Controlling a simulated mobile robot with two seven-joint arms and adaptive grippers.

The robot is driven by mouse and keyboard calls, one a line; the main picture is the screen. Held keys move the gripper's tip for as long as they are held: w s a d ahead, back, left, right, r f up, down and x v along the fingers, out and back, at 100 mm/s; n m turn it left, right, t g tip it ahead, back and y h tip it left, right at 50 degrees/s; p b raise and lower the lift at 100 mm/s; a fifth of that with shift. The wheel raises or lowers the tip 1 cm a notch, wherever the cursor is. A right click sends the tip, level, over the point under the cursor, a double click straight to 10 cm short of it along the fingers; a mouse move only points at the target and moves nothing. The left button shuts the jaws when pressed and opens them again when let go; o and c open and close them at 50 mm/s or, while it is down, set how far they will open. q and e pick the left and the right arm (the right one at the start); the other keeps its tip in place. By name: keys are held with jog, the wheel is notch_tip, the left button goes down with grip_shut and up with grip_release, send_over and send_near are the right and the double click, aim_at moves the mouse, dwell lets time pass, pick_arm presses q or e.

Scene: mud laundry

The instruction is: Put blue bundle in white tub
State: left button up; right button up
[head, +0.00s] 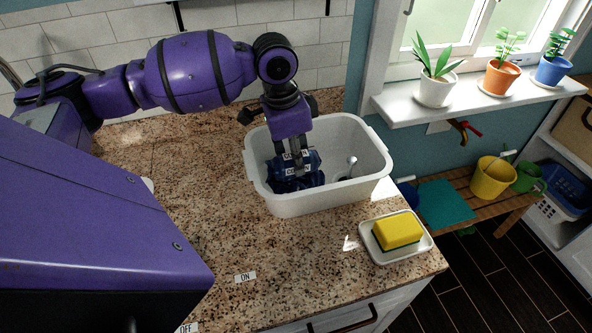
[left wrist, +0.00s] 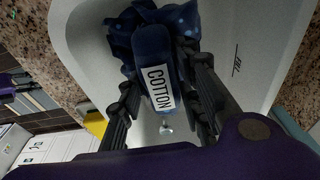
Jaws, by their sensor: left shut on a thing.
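The white tub (head: 318,198) stands on the speckled counter. My left gripper (head: 299,172) points down inside the tub and is shut on the blue bundle (head: 283,183). The bundle is dark blue with white labels; in the left wrist view, the label on the blue bundle (left wrist: 150,50) reads COTTON. The bundle lies between the two fingers of the left gripper (left wrist: 165,100), within the tub's walls. I cannot tell whether it touches the tub floor. A small silvery round thing (head: 351,162) is in the tub at the right. My right gripper is not in view.
A yellow sponge (head: 397,231) lies on a white dish (head: 410,253) on the counter, right of the tub. Potted plants stand on the windowsill (head: 470,105). A wooden bench (head: 480,212) holds a yellow pot (head: 492,180). Counter in front of the tub is mostly clear.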

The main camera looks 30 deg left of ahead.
pick_arm(q)
jog(key=shift+f, duration=2.2)
jog(key=shift+f, duration=0.2)
jog(key=o, duration=1.2)
jog(key=r, duration=0.4)
jog(key=s+r, duration=0.1)
jog(key=r, duration=0.3)
jog(key=a+r, duration=0.1)
jog(key=r, duration=0.3)
jog(key=shift+s+a+r, duration=0.1)
jog(key=shift+s+r, duration=0.05)
jog(key=shift+s, duration=0.05)
